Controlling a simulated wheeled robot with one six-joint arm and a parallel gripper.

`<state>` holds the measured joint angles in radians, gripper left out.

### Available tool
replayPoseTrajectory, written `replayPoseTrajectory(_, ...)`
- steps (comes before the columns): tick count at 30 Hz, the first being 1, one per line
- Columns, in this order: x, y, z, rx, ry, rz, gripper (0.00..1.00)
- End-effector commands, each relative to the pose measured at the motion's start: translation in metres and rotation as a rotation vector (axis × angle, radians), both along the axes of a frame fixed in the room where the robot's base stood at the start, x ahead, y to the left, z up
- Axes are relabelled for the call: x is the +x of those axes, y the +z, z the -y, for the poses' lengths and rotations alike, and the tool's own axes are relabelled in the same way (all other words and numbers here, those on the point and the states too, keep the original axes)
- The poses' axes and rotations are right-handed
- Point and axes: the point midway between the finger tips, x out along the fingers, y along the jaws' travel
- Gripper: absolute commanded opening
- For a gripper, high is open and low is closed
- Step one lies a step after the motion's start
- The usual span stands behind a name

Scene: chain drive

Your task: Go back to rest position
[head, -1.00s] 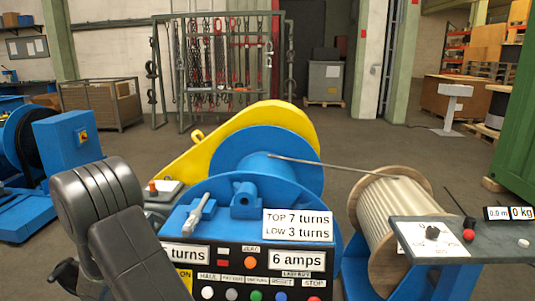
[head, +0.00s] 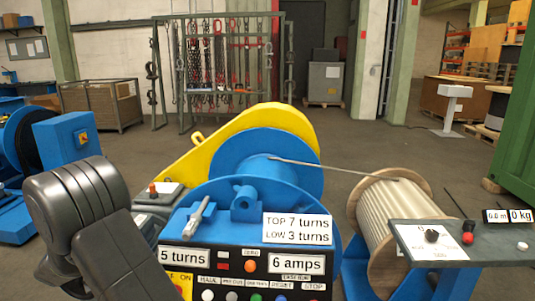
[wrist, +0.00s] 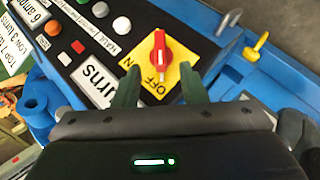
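My gripper (wrist: 158,72) is open in the wrist view, with its two dark green fingers apart and nothing visible between the tips except the control panel behind. A red rotary switch (wrist: 160,52) on a yellow plate (wrist: 183,82) lies just beyond the fingertips. I cannot tell whether they touch it. The word OFF shows beside the lower end of its knob. In the head view my dark arm fills the lower left, and the gripper itself is out of sight. The yellow plate (head: 181,281) shows partly at the bottom edge there.
The blue winch console (head: 200,240) carries a "5 turns" display (head: 184,257), a "6 amps" display (head: 297,264) and several buttons. Behind it is a blue drum (head: 255,165) with a yellow guard (head: 280,118). A wooden reel (head: 395,215) and grey control stand (head: 450,238) are right.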

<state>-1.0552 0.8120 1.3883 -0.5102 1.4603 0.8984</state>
Motion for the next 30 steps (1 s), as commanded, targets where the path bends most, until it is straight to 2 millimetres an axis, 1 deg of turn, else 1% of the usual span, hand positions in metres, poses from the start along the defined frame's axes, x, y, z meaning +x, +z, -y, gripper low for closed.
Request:
replayPoseTrajectory(1,0.002,-0.01,0.007,-0.003,-0.001,-0.002,0.38)
replayPoseTrajectory(15,0.022,-0.082,0.065,-0.002,-0.003,-0.001,0.38)
replayPoseTrajectory(17,0.023,-0.078,0.064,0.066,-0.033,0.008,0.38)
replayPoseTrajectory(24,0.022,-0.079,0.063,0.291,-0.147,0.025,0.38)
replayPoseTrajectory(30,0.022,-0.08,0.062,0.39,-0.197,0.033,0.38)
